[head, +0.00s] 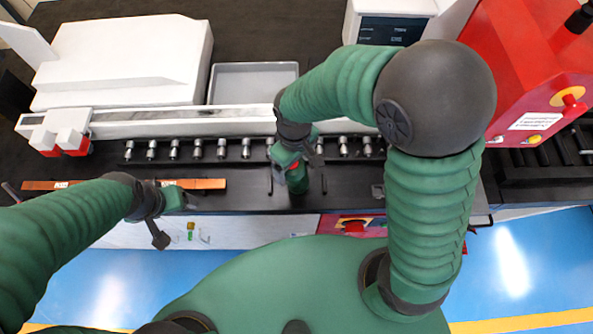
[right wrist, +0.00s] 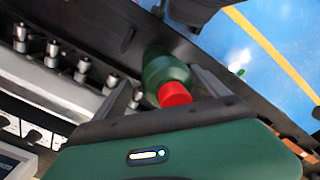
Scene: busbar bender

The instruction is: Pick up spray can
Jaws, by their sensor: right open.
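The spray can (head: 298,186) is green with a red cap and stands on the dark bench top near its front edge. In the right wrist view the can (right wrist: 163,70) shows its red cap toward the camera. My right gripper (head: 296,168) is above the can, and its open fingers lie on either side of the cap. The gripper hides part of the can in the head view. My left gripper (head: 172,215) is over the bench's front edge at the left, well away from the can; its finger opening is unclear.
A row of metal rollers (head: 198,149) runs just behind the can. Copper-coloured bars (head: 205,184) lie left of it. A grey tray (head: 252,82) and a white machine (head: 130,60) stand farther back. A red machine (head: 530,75) stands at the right.

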